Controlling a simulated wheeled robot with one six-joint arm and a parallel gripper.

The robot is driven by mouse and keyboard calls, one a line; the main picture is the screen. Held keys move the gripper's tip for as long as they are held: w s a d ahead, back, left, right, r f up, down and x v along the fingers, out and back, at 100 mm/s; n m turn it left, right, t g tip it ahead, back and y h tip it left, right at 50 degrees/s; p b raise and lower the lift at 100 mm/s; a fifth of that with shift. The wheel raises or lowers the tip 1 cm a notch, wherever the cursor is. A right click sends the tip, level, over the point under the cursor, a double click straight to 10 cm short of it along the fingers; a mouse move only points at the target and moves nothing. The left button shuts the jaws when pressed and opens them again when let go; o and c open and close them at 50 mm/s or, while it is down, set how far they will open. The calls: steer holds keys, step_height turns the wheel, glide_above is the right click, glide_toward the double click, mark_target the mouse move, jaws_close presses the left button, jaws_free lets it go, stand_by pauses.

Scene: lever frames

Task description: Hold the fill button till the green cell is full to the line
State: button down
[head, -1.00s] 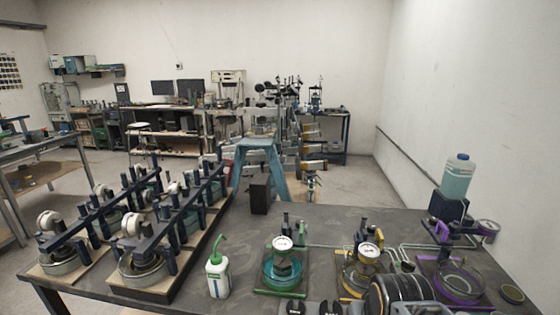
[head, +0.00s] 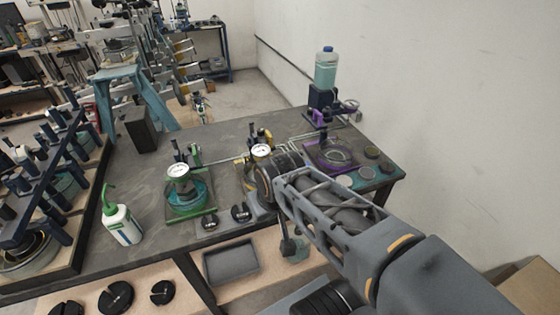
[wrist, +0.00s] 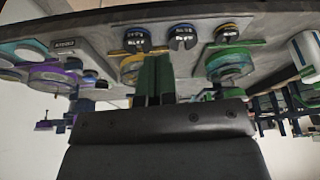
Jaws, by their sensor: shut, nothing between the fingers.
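The green cell (head: 186,197) is a round glass vessel with teal liquid on a green-edged base, with a white dial above it. Its fill line and exact level are too small to read. It also shows in the wrist view (wrist: 230,66), right of my gripper (wrist: 156,76). My gripper's two dark green fingers are shut and empty, apart from the green cell and seen against the yellow cell (wrist: 131,70). In the head view my arm hides the fingers and part of the yellow cell (head: 260,151). I cannot make out which part is the fill button.
A purple cell (head: 333,154) stands right, below a teal bottle (head: 326,68). A white squeeze bottle (head: 122,224) stands left of the green cell. Slotted black weights (head: 241,213) lie near the table's front edge. A black block (head: 141,131) stands at the back.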

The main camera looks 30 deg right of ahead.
steer(key=w+d+r+p, duration=0.1)
steer(key=w+d+r, duration=0.2)
steer(key=w+d, duration=0.4)
steer(key=w+d+r+m+p, duration=0.1)
steer(key=w+d+r, duration=0.3)
steer(key=d, duration=1.1)
steer(key=w, duration=0.3)
steer(key=shift+w+d, duration=0.15)
steer(key=shift+w, duration=0.2)
steer(key=p, duration=0.2)
glide_above(305, 163)
steer(key=shift+g, duration=0.3)
steer(key=f, duration=0.7)
steer(key=s+f, duration=0.1)
steer(key=f, duration=0.3)
steer(key=shift+f, duration=0.35)
steer(key=shift+x, duration=0.95)
